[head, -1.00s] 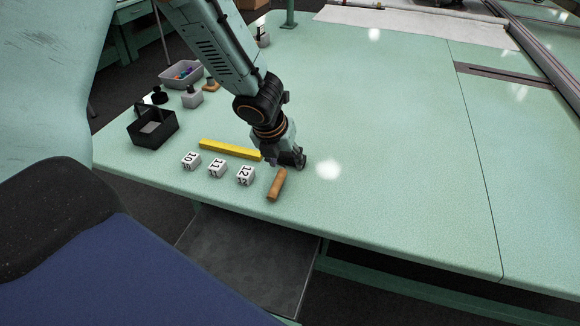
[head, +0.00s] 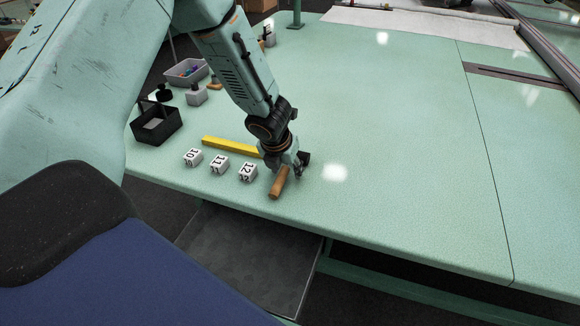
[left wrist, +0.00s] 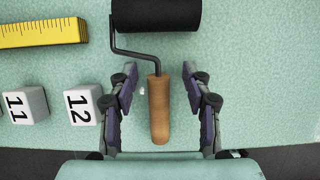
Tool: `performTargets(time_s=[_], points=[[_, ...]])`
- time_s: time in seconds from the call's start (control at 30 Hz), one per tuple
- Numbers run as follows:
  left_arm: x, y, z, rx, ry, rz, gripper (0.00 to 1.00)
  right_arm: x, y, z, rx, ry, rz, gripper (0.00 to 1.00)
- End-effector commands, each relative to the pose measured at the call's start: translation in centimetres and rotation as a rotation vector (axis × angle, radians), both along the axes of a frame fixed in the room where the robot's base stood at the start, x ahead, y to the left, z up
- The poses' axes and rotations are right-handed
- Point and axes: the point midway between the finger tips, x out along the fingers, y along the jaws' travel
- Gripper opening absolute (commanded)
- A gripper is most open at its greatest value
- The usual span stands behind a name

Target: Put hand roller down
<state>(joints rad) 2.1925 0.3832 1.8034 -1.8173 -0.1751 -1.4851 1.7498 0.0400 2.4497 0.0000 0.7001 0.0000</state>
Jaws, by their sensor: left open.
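The hand roller has a wooden handle (head: 279,183), a bent dark metal rod and a black cylinder. In the left wrist view the handle (left wrist: 159,108) lies between the fingers, with the black cylinder (left wrist: 156,14) at the top edge. The roller rests on the green table. My left gripper (left wrist: 160,88) is open, with a gap on both sides of the handle. My right gripper is not in view.
White number blocks (head: 219,164) stand left of the roller, the block marked 12 (left wrist: 83,104) nearest. A yellow ruler (head: 230,146) lies behind them. A black open box (head: 157,127) and a grey tray (head: 187,70) stand further left. The table's right side is clear.

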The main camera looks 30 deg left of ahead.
Motion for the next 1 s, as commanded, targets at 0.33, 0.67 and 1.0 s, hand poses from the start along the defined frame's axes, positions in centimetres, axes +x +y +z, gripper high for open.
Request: performTargets(time_s=[0.33, 0.67, 1.0], points=[[-0.01, -0.01, 0.09, 0.0, 0.0, 0.001, 0.3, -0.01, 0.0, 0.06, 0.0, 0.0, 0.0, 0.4], [-0.02, -0.01, 0.1, 0.0, 0.0, 0.001, 0.01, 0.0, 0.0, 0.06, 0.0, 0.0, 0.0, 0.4], [0.03, -0.01, 0.14, 0.0, -0.001, 0.001, 0.0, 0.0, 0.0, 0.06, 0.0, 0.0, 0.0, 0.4]])
